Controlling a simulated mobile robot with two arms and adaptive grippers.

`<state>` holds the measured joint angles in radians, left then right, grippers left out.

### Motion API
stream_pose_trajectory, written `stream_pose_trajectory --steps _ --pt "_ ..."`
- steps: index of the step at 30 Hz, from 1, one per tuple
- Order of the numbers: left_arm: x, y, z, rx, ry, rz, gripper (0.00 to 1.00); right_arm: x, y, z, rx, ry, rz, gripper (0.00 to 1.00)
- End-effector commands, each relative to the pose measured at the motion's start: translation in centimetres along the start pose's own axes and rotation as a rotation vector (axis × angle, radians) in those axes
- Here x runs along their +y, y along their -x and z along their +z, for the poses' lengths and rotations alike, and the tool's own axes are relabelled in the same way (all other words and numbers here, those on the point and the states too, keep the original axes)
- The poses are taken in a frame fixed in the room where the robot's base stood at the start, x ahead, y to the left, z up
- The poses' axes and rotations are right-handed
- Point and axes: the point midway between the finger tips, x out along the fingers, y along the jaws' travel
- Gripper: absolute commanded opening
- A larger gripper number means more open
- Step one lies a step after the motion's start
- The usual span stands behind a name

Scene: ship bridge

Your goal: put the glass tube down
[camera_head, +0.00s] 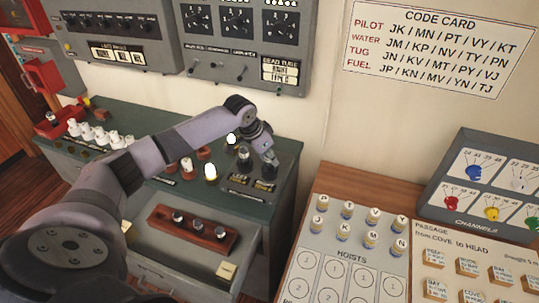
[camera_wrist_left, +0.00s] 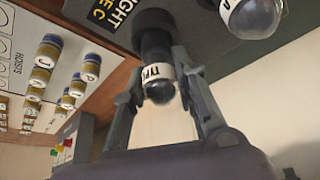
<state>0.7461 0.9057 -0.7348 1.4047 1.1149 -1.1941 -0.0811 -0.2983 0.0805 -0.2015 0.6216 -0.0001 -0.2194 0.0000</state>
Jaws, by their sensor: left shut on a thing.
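My left gripper (camera_head: 268,158) is at the right end of the green console, over its top. In the left wrist view the gripper (camera_wrist_left: 157,75) is shut on a glass tube (camera_wrist_left: 161,92). The tube has a clear rounded end toward the camera and a white band with dark lettering, partly readable as "TYP". A black round part (camera_wrist_left: 153,28) lies at its far end; I cannot tell whether it is the tube's base or a socket, or whether the tube is seated. Another glass tube (camera_wrist_left: 256,16) stands beside it. My right gripper is not in view.
The green console (camera_head: 110,115) bears lit tubes (camera_head: 210,173) and white ones. Below, an open drawer holds a red-brown rack (camera_head: 168,216) with several tubes and a yellow note (camera_head: 226,271). A wooden desk (camera_head: 335,180) with hoist pegs is at the right. The wall panel (camera_head: 245,55) rises behind.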

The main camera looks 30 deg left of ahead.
Motion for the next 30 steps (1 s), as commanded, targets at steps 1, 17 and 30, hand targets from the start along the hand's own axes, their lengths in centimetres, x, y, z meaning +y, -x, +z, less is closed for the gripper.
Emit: stream_pose_trajectory --steps 1,17,30 --pt "0.03 -0.26 0.12 0.0 0.0 0.0 0.01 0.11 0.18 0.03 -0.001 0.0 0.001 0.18" --pt "-0.02 -0.92 0.37 0.001 -0.001 -0.001 0.29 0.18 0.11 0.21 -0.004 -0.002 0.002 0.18" --pt "-0.01 -0.9 0.38 0.001 -0.001 -0.001 0.46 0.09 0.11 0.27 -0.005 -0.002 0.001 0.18"
